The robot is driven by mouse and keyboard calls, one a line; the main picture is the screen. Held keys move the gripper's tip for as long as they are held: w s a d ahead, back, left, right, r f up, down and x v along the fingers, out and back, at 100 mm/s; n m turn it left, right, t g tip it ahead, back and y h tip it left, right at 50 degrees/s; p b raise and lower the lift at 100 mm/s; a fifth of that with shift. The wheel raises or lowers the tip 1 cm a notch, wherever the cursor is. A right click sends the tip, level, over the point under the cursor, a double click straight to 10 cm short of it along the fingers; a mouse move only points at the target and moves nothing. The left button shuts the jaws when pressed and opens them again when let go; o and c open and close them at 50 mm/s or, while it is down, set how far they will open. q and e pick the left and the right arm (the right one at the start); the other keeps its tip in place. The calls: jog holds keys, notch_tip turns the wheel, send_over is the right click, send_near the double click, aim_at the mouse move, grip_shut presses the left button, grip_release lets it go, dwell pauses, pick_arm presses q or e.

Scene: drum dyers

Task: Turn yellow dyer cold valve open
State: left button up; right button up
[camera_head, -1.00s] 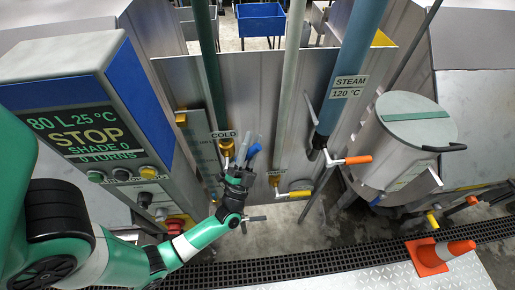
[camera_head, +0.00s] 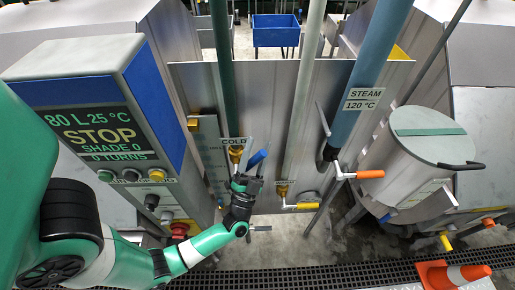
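The cold valve has a brass body (camera_head: 236,154) on the green pipe, just under the COLD label (camera_head: 234,143). Its blue handle (camera_head: 256,159) points up and to the right. My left gripper (camera_head: 248,164) reaches up from below and stands right at the blue handle, overlapping it in the picture. Its dark body hides the lower end of the handle and part of the valve. I cannot tell whether the fingers touch the handle or how far apart they are. My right gripper is not in view.
A control box (camera_head: 95,150) reading STOP stands at the left, near my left arm. A valve with a yellow handle (camera_head: 301,206) and a steam valve with an orange handle (camera_head: 370,174) lie to the right. A steel drum (camera_head: 405,180) and traffic cone (camera_head: 450,273) are farther right.

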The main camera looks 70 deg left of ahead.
pick_arm(q)
jog(key=b, duration=0.3)
send_near(253, 166)
jog(key=x, duration=0.3)
jog(key=shift+a, duration=0.1)
